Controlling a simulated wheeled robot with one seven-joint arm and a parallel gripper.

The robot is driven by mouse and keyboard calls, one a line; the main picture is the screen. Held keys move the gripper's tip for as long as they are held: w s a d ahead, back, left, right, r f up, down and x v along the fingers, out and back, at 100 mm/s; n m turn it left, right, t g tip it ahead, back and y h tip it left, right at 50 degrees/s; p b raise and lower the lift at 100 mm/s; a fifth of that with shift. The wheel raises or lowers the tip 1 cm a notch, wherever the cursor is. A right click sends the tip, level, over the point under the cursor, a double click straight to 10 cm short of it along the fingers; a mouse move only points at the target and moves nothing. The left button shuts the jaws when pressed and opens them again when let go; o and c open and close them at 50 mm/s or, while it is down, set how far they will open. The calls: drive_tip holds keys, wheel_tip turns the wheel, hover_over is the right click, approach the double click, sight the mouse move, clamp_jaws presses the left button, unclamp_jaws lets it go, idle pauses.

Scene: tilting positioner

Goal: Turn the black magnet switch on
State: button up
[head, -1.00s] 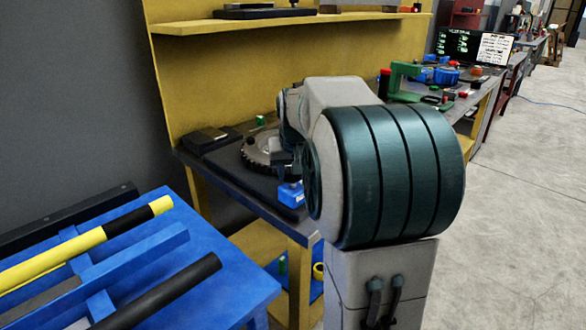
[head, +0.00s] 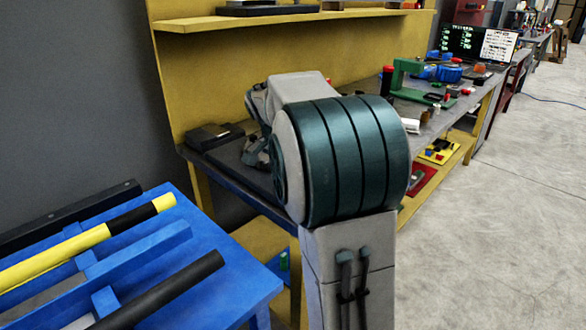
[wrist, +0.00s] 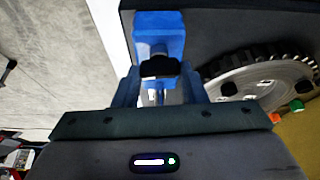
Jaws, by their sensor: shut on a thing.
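The black magnet switch (wrist: 160,68) sits on the blue magnet block (wrist: 158,32), in the upper middle of the wrist view. My gripper (wrist: 160,84) is at the switch, with its fingers closed about it; their exact contact is hard to see. The angle of the switch is hard to read. In the head view my own arm hides the block, the switch and my gripper.
A toothed metal disc (wrist: 245,82) lies right of the block in the wrist view, with small green and orange pieces near it. In the head view a black box (head: 214,136) stands on the bench, below a yellow shelf (head: 290,17). A blue rack (head: 180,235) with bars is at left.

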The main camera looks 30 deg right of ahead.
drive_tip(key=shift+m, duration=0.5)
drive_tip(key=o, duration=1)
drive_tip(key=p+v, duration=0.1)
drive_tip(key=v, duration=1.3)
drive_tip(key=shift+w+p, duration=0.2)
drive_tip(key=shift+p, duration=0.2)
drive_tip(key=s+a+f+n+y+p, duration=0.1)
drive_tip(key=s+a+f+n+p, duration=0.1)
drive_tip(key=s, duration=0.5)
drive_tip(key=s+a+f+n+y+p, duration=0.1)
drive_tip(key=s+a+f+n+p, duration=0.2)
drive_tip(key=s+n, duration=0.4)
drive_tip(key=s+a+f+n+t+y+p, duration=0.1)
drive_tip(key=s+a+f+n+y+p, duration=0.1)
drive_tip(key=s, duration=0.7)
drive_tip(key=a+f+n+p, duration=0.1)
drive_tip(key=a+f+n, duration=0.1)
drive_tip(key=a+n, duration=0.1)
drive_tip(key=shift+f, duration=0.3)
